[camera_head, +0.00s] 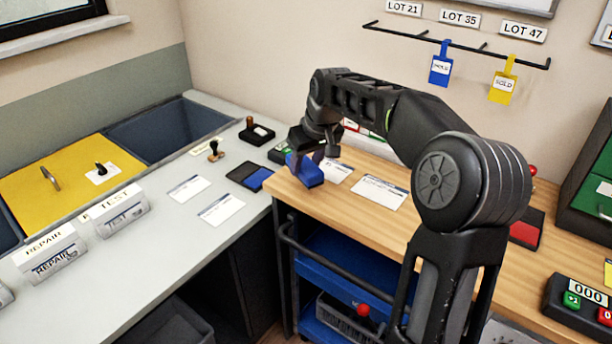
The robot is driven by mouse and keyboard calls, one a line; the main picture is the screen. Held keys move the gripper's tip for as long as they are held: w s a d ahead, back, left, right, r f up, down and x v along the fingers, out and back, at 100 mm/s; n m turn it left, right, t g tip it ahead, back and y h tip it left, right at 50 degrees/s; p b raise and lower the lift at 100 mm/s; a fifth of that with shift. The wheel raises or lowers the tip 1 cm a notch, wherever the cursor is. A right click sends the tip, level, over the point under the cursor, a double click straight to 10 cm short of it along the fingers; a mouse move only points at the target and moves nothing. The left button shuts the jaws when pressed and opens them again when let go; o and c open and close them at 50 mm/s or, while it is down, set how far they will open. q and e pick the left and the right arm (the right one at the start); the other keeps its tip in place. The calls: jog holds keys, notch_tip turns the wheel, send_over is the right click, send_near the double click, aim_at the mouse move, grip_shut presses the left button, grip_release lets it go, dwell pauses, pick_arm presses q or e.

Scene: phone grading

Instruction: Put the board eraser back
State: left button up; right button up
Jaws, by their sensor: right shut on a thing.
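My right gripper (312,152) reaches across from the right and is shut on a blue block, which looks like the board eraser (306,172). The eraser is at the back left end of the wooden table, tilted, with its top partly hidden by the fingers. I cannot tell whether it touches the table top. My left gripper is not in view.
White cards (378,192) lie on the wooden table (325,215) beside the eraser. The grey counter (150,235) at left holds a blue ink pad (257,178), stamps (215,152) and REPAIR (50,252) and TEST (118,212) signs. A counter box (578,308) sits at right.

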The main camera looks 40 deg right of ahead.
jog(key=shift+f, duration=1.85)
jog(key=shift+f, duration=0.1)
jog(key=o, duration=1.2)
jog(key=v, duration=1.2)
jog(key=shift+a, duration=0.1)
